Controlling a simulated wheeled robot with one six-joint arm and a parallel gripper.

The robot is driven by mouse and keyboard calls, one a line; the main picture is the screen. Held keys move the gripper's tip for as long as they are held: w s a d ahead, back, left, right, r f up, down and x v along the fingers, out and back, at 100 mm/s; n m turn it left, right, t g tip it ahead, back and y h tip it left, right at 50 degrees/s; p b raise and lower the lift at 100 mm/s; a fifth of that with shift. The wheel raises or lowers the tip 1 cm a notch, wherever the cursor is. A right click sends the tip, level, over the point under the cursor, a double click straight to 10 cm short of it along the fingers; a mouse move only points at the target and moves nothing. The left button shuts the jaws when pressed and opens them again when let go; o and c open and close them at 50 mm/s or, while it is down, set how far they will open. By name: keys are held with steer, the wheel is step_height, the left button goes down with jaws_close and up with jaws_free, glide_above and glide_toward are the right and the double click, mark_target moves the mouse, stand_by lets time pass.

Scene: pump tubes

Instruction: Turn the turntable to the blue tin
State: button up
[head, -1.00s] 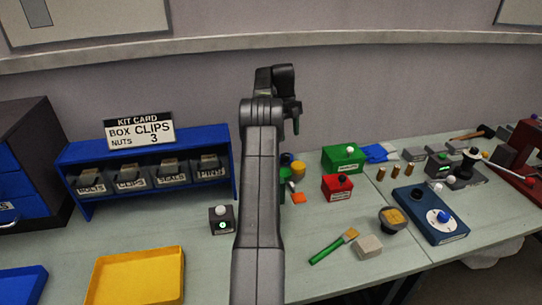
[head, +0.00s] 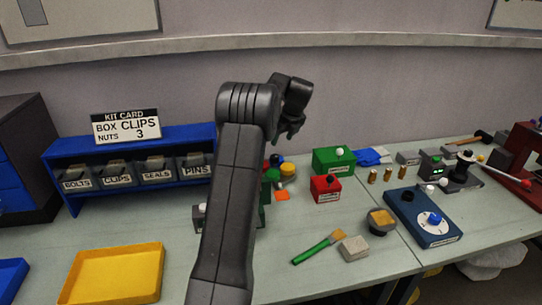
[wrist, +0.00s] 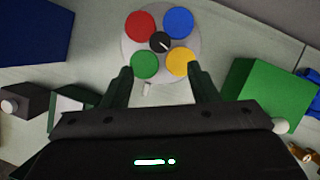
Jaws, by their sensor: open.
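The turntable (wrist: 190,28) is a pale round disc at the top middle of the wrist view. It carries a red tin (wrist: 140,25), a blue tin (wrist: 179,22), a green tin (wrist: 145,64) and a yellow tin (wrist: 180,61) around a black centre knob (wrist: 158,42) with a white mark. The blue tin is at the far right of the disc.
A green box (wrist: 262,100) stands right of my gripper in the wrist view. A dark box with a white button (wrist: 10,106) is at the left. In the head view a red box (head: 325,190), a brush (head: 312,252) and a yellow tray (head: 112,275) lie on the bench.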

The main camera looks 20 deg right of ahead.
mark_target(275, 156)
steer(key=p+x, duration=0.1)
steer(key=x, duration=0.9)
steer(key=shift+w+f, duration=0.1)
steer(key=shift+f, duration=0.25)
jaws_close()
steer(key=shift+a, duration=0.1)
